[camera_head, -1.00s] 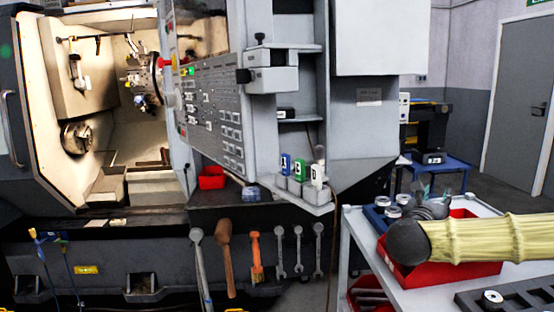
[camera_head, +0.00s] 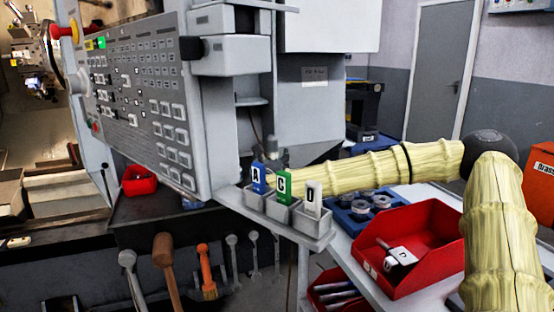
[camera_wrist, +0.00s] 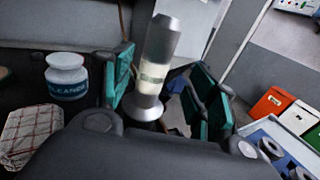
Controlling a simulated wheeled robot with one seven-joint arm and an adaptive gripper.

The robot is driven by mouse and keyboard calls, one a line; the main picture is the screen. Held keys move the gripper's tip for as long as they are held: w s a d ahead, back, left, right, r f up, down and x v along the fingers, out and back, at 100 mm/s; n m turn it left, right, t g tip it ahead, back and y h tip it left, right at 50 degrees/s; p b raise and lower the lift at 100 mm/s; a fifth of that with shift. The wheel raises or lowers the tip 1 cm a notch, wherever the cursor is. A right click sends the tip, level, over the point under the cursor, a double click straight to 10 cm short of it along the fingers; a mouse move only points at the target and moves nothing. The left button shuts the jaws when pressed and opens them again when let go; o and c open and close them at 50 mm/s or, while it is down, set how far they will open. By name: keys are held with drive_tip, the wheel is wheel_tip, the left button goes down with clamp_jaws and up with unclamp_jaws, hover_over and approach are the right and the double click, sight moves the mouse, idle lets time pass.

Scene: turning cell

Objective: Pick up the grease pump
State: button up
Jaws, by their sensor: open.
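In the wrist view, a grey and white cylinder (camera_wrist: 157,62) with a flared base and a label, which I take for the grease pump, stands slightly tilted in the picture. My gripper (camera_wrist: 163,88) is open, with its green-padded fingers on either side of it. The left finger looks close to the cylinder, with a wider gap on the right. I cannot tell whether either finger touches it. In the head view my arm reaches left behind the lettered holders; the gripper and cylinder are not clearly visible there.
A white cleaner jar (camera_wrist: 66,77) and a checked cloth (camera_wrist: 30,132) lie left of the gripper. The lettered holders (camera_head: 285,213) stand before my arm, beside the control panel (camera_head: 135,90). A red bin (camera_head: 408,235) sits on the cart at right.

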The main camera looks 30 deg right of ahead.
sight(269, 152)
drive_tip(key=shift+w+a+f, duration=0.1)
drive_tip(key=shift+w+a, duration=0.1)
drive_tip(key=shift+w, duration=0.3)
drive_tip(key=shift+s+r, duration=0.1)
drive_tip(key=shift+r, duration=0.5)
drive_tip(key=shift+w+d+f+p, duration=0.1)
drive_tip(key=shift+w+d+p, duration=0.2)
drive_tip(key=shift+w, duration=0.35)
drive_tip(key=shift+w+d+f+p, duration=0.1)
drive_tip(key=shift+w+d+p, duration=0.15)
drive_tip(key=shift+w, duration=0.35)
drive_tip(key=d, duration=0.1)
drive_tip(key=w+d, duration=0.1)
drive_tip(key=shift+d+f, duration=0.25)
drive_tip(key=shift+d, duration=0.1)
drive_tip(key=shift+a, duration=0.35)
drive_tip(key=shift+c, duration=1)
drive_tip(key=shift+a+r, duration=0.2)
drive_tip(key=shift+a, duration=0.1)
drive_tip(key=c, duration=0.7)
drive_tip(key=shift+d, duration=0.1)
drive_tip(key=c, duration=0.3)
drive_tip(key=shift+d+f, duration=0.15)
drive_tip(key=shift+d, duration=0.1)
